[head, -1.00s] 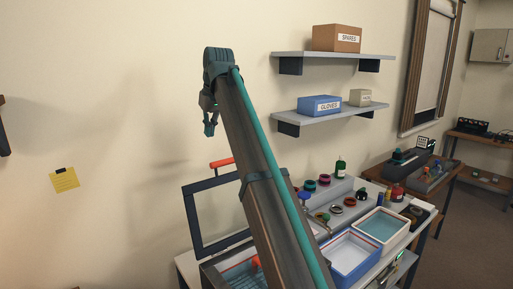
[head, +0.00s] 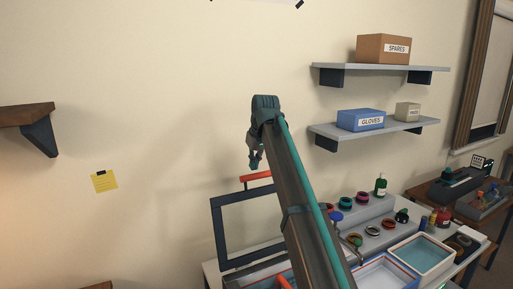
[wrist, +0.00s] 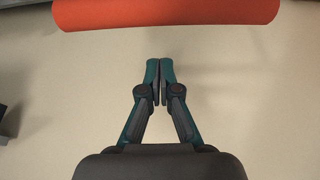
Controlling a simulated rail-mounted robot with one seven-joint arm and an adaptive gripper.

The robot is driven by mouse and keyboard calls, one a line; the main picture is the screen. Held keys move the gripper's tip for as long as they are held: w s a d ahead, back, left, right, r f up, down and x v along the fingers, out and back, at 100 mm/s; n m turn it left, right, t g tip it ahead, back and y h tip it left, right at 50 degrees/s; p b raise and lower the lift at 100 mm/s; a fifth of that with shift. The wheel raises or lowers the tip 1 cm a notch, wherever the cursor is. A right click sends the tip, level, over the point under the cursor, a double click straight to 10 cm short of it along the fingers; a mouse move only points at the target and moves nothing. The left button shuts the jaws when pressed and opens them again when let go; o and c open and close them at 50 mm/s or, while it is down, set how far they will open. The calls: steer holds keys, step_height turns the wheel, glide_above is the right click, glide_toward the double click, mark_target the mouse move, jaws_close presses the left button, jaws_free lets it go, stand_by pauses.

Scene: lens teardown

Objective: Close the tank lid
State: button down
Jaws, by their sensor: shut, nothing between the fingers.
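The tank lid (head: 217,234) is a dark frame with a clear pane, standing raised behind the tank at the left of the bench. Its orange-red handle (head: 257,176) is on the top edge. The handle also fills the top of the wrist view (wrist: 165,12). My gripper (head: 254,164) is above the lid near the handle, and in the wrist view its two teal fingertips (wrist: 160,66) are together, apart from the handle and empty. The tank (head: 255,281) is partly cut off at the bottom and partly hidden by my arm.
Two wall shelves hold a SPARES box (head: 383,48) and a GLOVES box (head: 361,120) at the right. Coloured rings, bottles and a liquid-filled tray (head: 422,256) stand on the bench right of my arm. A wooden shelf (head: 27,115) is at far left.

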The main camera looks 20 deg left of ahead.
steer(key=s+d+p, duration=0.1)
steer(key=s+d, duration=0.1)
steer(key=d, duration=0.1)
steer(key=shift+s+f, duration=0.1)
steer(key=shift+s, duration=0.25)
